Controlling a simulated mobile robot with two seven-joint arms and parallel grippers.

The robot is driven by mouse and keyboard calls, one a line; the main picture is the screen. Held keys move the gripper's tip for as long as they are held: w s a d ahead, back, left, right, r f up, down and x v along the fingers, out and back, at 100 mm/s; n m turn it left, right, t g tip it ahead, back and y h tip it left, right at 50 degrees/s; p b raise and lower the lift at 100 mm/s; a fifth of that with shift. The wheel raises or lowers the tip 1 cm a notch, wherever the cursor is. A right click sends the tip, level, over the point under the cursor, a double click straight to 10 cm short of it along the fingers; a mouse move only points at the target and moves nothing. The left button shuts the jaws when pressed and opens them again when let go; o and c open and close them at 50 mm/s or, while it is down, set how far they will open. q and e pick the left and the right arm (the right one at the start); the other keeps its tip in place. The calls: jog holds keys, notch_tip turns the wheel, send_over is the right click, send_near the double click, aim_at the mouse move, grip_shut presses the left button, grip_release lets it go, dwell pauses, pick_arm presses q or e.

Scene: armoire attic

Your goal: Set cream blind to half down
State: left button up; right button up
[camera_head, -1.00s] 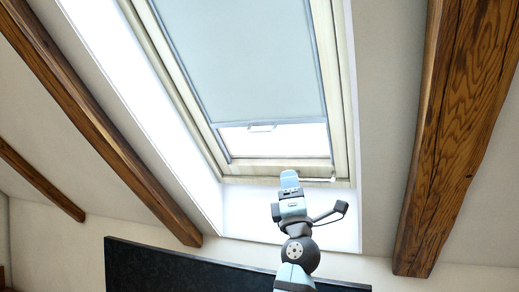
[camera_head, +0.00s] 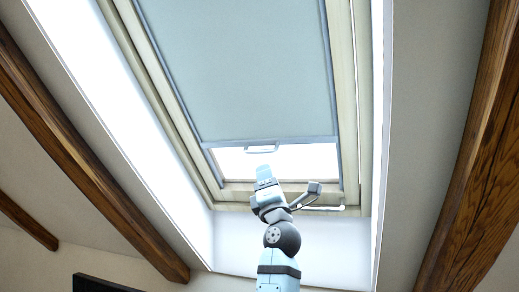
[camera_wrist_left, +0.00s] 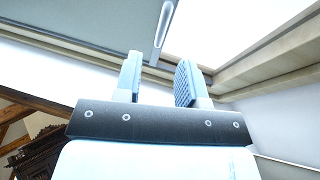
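The blind (camera_head: 235,70) hangs in the sloped roof window and covers most of the glass. It looks pale grey-blue, with a bright strip of bare glass below its bottom bar. A small handle (camera_head: 261,149) sits on that bar; it also shows in the left wrist view (camera_wrist_left: 163,25), above the fingers. My left gripper (camera_head: 265,172) is just below the handle in the head view. In the left wrist view, its two fingers (camera_wrist_left: 158,80) are apart with nothing between them. The handle looks apart from the fingers. My right gripper is not in view.
The pale window frame (camera_head: 235,190) surrounds the glass, with a white bar (camera_head: 322,208) along its lower edge. Wooden beams (camera_head: 85,150) slope down on both sides. A dark panel (camera_head: 95,284) stands at the lower left. A dark carved armoire (camera_wrist_left: 50,150) shows in the left wrist view.

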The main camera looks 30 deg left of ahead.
aim_at(260, 152)
pick_arm(q)
jog(key=shift+p+x, duration=0.9)
jog(key=shift+x, duration=3.9)
jog(key=shift+w+a+f, duration=0.1)
jog(key=shift+a+f, duration=0.05)
jog(key=shift+f, duration=0.05)
grip_shut()
